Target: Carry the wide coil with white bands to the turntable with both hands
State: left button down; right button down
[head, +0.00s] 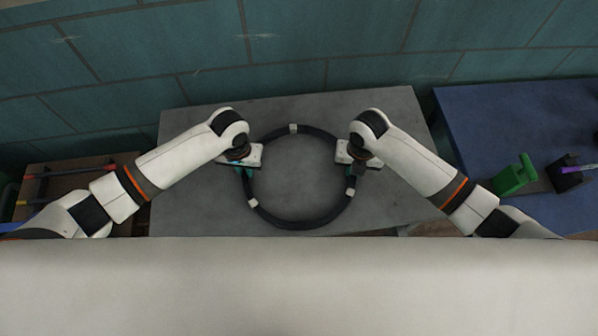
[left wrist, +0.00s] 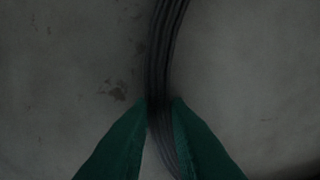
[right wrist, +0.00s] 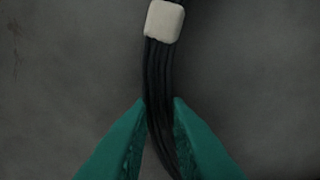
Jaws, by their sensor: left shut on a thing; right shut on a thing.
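The wide black coil with white bands (head: 275,218) is over the grey table (head: 205,205) in front of me; I cannot tell if it touches the top. White bands show at its far side, lower left and right. My left gripper (head: 244,172) is shut on its left side, and the left wrist view shows the green fingers (left wrist: 160,102) on either side of the black strands (left wrist: 163,50). My right gripper (head: 354,166) is shut on its right side. In the right wrist view the fingers (right wrist: 160,102) straddle the strands just below a white band (right wrist: 163,20). No turntable is recognizable.
A blue table (head: 500,115) stands to the right, with a green object (head: 513,177) and a dark block (head: 565,176) on it. A brown rack (head: 70,172) with coloured rods is at the left. A teal tiled wall (head: 300,40) closes off the back.

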pick_arm(q)
jog(key=shift+w+r, duration=0.1)
jog(key=shift+r, duration=0.05)
pick_arm(e)
jog(key=shift+r, duration=0.15)
